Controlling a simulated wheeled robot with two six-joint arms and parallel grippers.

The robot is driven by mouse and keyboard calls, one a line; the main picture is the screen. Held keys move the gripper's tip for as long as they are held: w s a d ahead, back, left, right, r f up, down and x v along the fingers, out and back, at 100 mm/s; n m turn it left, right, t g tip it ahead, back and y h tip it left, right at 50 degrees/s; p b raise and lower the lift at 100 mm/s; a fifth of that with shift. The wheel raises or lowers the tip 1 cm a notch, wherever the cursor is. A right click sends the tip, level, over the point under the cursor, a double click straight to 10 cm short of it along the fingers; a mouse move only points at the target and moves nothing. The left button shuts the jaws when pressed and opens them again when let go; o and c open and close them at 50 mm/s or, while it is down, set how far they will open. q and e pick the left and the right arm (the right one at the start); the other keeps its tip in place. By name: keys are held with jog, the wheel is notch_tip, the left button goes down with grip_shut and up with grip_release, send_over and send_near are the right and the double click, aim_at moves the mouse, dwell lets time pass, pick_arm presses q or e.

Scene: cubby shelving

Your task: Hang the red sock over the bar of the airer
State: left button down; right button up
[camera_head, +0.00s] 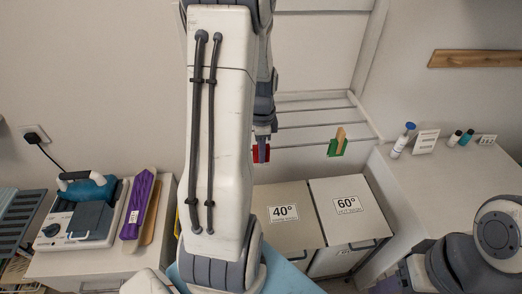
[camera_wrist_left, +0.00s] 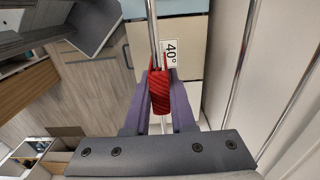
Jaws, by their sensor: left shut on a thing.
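The red sock (camera_head: 256,154) is held at the fingertips of my left gripper (camera_head: 262,146), beside the front bar of the airer (camera_head: 318,125). In the left wrist view the ribbed red sock (camera_wrist_left: 160,95) sits between the two purple-grey fingers of my left gripper (camera_wrist_left: 161,88). A metal airer bar (camera_wrist_left: 152,30) runs to the sock's top edge there, and a thin piece of it shows below. I cannot tell whether the sock rests on the bar. My left arm hides part of the airer.
A green cloth (camera_head: 335,150) with a wooden peg (camera_head: 340,134) hangs on the front bar. Bins marked 40° (camera_head: 284,212) and 60° (camera_head: 348,204) stand below. Bottles (camera_head: 402,141) stand on the right counter (camera_head: 445,185). An iron (camera_head: 88,190) and purple cloth (camera_head: 138,205) lie at left.

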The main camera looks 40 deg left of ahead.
pick_arm(q)
jog(key=c, duration=0.7)
grip_release()
jog(key=shift+r, duration=0.1)
